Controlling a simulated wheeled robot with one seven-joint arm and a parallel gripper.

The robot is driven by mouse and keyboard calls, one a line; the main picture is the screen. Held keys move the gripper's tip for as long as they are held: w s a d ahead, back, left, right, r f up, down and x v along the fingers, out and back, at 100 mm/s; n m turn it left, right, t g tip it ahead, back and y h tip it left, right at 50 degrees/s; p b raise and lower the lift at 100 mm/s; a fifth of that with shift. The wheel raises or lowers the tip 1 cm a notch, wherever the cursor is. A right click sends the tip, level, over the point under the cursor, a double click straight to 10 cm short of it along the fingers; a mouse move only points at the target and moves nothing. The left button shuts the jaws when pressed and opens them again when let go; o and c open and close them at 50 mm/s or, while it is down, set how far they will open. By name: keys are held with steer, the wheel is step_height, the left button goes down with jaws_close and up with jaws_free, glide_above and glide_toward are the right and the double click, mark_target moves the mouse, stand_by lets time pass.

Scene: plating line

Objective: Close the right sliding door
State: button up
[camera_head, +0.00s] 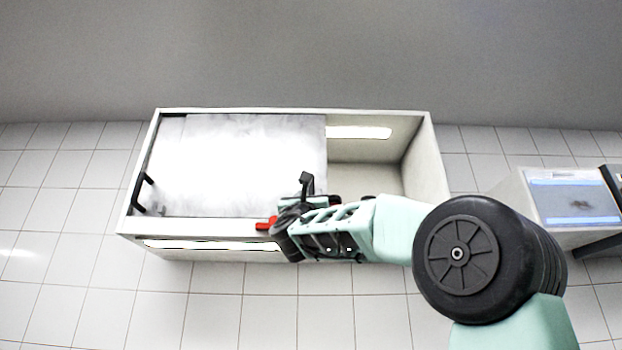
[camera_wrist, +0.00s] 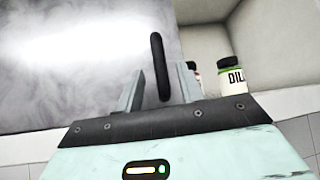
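The wall cabinet (camera_head: 437,165) has two sliding doors. The right sliding door (camera_head: 250,150) is a pale, shiny panel slid to the left, so the cabinet's right part is open. In the wrist view the door (camera_wrist: 70,60) fills the left side. Its black handle (camera_head: 307,182) is a vertical bar near the door's right edge, and it also shows in the wrist view (camera_wrist: 158,65). My gripper (camera_wrist: 160,88) is open, with one finger on each side of the handle and gaps visible. I cannot tell how deep the handle sits between the fingers.
A second black handle (camera_head: 142,195) is at the cabinet's left end. A pale unit (camera_head: 575,205) stands at far right.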

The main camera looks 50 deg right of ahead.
mark_target(311, 192)
steer(key=shift+t, duration=0.3)
steer(key=shift+p+x, duration=1.4)
steer(key=shift+x, duration=0.95)
jaws_close()
